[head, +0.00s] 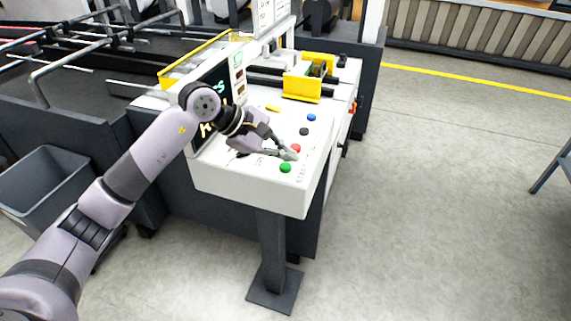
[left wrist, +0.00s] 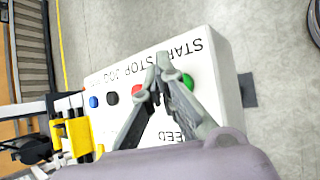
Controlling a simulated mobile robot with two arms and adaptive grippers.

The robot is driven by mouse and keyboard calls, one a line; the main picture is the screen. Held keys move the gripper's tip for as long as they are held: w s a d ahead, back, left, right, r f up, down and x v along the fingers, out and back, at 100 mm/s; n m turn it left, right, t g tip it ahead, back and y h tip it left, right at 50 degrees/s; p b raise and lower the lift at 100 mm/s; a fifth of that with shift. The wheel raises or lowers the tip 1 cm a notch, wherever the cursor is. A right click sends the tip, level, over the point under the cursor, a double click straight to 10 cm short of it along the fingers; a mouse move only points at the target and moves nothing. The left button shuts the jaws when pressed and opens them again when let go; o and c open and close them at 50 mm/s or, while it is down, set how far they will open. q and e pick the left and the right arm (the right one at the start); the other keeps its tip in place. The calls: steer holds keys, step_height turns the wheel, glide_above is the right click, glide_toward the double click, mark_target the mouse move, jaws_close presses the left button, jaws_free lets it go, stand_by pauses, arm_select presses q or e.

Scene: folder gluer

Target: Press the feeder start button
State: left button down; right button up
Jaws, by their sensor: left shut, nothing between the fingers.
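The green button (head: 285,168) sits at the near end of a row on the white control panel, beside the word START. In the left wrist view the green button (left wrist: 187,80) shows just right of the fingertips, partly covered by a finger. My left gripper (head: 291,155) is shut and empty, its fingertips over the panel between the green button and the red button (head: 295,148). In the left wrist view the fingertips (left wrist: 158,75) meet between these two buttons. I cannot tell whether they touch the panel. My right gripper is not in view.
A black button (head: 304,131) and a blue button (head: 311,117) continue the row. A lit screen (head: 213,100) stands at the panel's left, behind my arm. A yellow bracket (head: 303,85) is at the back. A grey bin (head: 45,190) stands on the left; the floor at right is mostly clear.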

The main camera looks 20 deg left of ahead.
mark_target(285, 168)
arm_select(q)
steer(key=shift+r+p, duration=1.15)
steer(key=shift+r, duration=1.35)
